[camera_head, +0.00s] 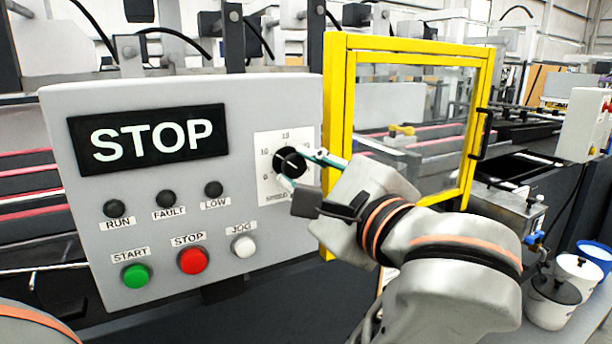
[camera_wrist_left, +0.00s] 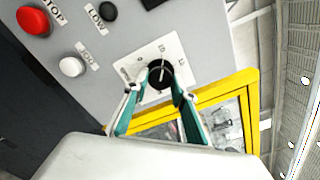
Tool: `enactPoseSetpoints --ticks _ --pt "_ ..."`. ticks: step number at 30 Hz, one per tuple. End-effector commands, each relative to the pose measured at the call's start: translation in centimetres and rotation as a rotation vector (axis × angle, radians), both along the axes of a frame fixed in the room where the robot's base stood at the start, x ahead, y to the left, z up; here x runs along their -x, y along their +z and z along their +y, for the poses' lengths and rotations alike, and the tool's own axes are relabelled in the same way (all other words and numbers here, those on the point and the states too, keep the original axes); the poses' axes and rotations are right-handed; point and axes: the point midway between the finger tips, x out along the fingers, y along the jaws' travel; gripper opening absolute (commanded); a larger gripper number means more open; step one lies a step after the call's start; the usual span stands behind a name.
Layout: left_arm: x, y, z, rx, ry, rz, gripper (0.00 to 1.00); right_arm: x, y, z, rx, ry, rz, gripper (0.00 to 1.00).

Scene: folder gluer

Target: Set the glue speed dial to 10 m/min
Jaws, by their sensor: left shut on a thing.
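The glue speed dial is a round black knob (camera_head: 289,160) on a white scale plate (camera_head: 272,190) at the right side of the grey control panel. Numbers stand around the knob, with 15 near its top and 10 at its upper left. My left gripper (camera_head: 303,170) is shut on the knob, with a fingertip on either side. In the left wrist view the green-sided fingers (camera_wrist_left: 161,88) reach the black knob (camera_wrist_left: 160,73), and a pale line shows on its face. The exact setting is too small to read. My right gripper is not in view.
The panel has a STOP display (camera_head: 150,140), several dark lamps, and green start (camera_head: 135,275), red stop (camera_head: 193,260) and white jog (camera_head: 244,246) buttons. A yellow-framed guard door (camera_head: 338,100) stands close to the right of the dial. White buckets (camera_head: 553,303) stand at lower right.

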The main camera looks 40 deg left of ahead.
Motion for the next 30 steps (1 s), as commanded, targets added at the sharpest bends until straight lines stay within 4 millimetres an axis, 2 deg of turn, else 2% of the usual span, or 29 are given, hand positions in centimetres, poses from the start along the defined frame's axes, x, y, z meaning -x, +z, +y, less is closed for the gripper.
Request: enactPoseSetpoints --ticks 11,26,27,28,30 --pt "-0.06 -0.03 0.02 0.052 0.000 -0.122 0.04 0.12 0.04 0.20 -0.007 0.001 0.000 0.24" --pt "-0.05 0.05 0.01 0.057 -0.001 -0.136 0.04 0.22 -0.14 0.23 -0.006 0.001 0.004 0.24" --pt "-0.05 0.05 0.01 0.057 -0.001 -0.136 0.36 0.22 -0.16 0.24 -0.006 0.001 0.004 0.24" --pt "-0.03 0.05 0.01 0.057 -0.001 -0.136 0.43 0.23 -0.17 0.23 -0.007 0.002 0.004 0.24" --pt "-0.03 0.05 0.01 0.057 -0.001 -0.136 0.43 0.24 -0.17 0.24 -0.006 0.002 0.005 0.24"
